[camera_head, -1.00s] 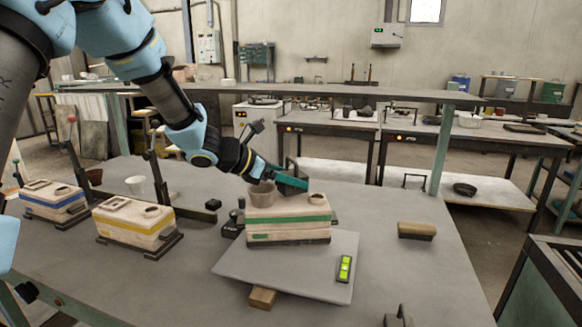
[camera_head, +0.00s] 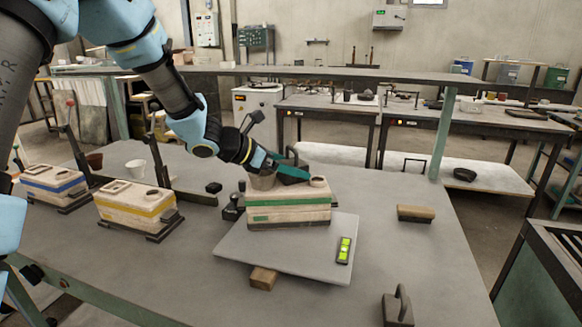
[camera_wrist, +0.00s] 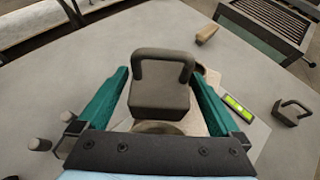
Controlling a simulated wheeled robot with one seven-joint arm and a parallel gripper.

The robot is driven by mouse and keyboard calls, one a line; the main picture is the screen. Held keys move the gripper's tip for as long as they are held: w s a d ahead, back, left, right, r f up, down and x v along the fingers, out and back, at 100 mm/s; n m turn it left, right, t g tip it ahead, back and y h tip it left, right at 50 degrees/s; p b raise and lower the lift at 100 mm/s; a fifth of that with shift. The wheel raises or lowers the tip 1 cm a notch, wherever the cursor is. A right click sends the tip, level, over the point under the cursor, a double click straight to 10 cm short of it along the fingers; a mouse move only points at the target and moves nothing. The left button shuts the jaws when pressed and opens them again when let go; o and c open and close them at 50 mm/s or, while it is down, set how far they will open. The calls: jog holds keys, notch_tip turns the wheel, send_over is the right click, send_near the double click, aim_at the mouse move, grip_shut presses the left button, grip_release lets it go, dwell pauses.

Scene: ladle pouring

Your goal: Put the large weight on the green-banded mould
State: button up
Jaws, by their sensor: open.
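The green-banded mould (camera_head: 288,213) is a pale block with green stripes on a grey plate. The large weight, a dark block with a loop handle (camera_head: 292,152), is at its top, partly hidden by a green finger in the head view. In the wrist view the large weight (camera_wrist: 160,98) stands upright between the fingers, with gaps on both sides. My gripper (camera_head: 292,172) is open around it, low over the mould. The contact beneath the weight is hidden. Part of the mould's top (camera_wrist: 213,112) shows beyond a finger.
A second dark weight (camera_head: 398,306) stands at the front right. A green level (camera_head: 344,250) lies on the plate (camera_head: 315,262), above a wooden wedge (camera_head: 263,278). A wooden-backed block (camera_head: 415,213) lies right. Yellow-banded (camera_head: 137,212) and blue-banded (camera_head: 58,185) moulds stand left.

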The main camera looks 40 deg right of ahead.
jog(key=b+v, duration=0.1)
jog(key=v, duration=1.1)
jog(key=shift+b, duration=0.35)
jog(key=a+f+m+t+y, duration=0.1)
jog(key=a+f+m+y, duration=0.2)
jog(key=a, duration=1)
jog(key=s+a+f+m+t+y, duration=0.1)
jog(key=a+f+m+y, duration=0.3)
jog(key=a+m, duration=0.4)
jog(key=a+f+m+t+y, duration=0.2)
jog(key=a+f+m+y, duration=0.2)
jog(key=a, duration=1.6)
jog(key=shift+s+m+y, duration=0.15)
jog(key=shift+m+y, duration=0.15)
jog(key=shift+m, duration=0.5)
jog(key=shift+f, duration=0.15)
